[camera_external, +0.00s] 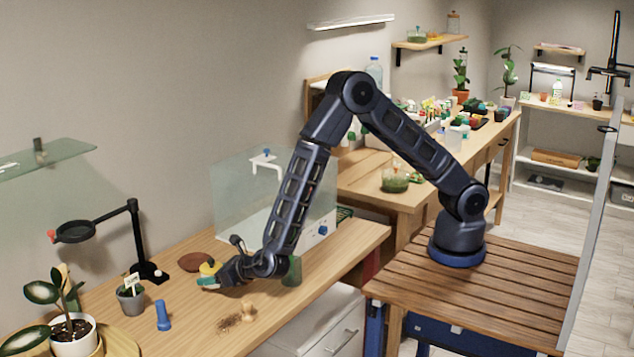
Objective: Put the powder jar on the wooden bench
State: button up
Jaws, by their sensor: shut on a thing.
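My gripper (212,277) is low over the left wooden worktop (345,252), at the end of my outstretched arm. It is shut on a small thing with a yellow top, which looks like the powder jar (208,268). My fingers and wrist hide much of it, and I cannot tell whether it touches the worktop. A slatted wooden bench (520,290) is at the right, with my arm's base on it. Most of its top is bare.
A green cup (292,271) is beside my wrist. A clear glass tank (240,200) stands behind my arm. A black-armed magnifier (75,232) is at left.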

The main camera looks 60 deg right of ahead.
jog(key=shift+f, duration=1.3)
jog(key=shift+f, duration=0.15)
jog(key=o, duration=1.2)
jog(key=shift+r, duration=0.2)
jog(key=shift+o, duration=0.6)
jog(key=v, duration=1.2)
jog(key=shift+f, duration=0.1)
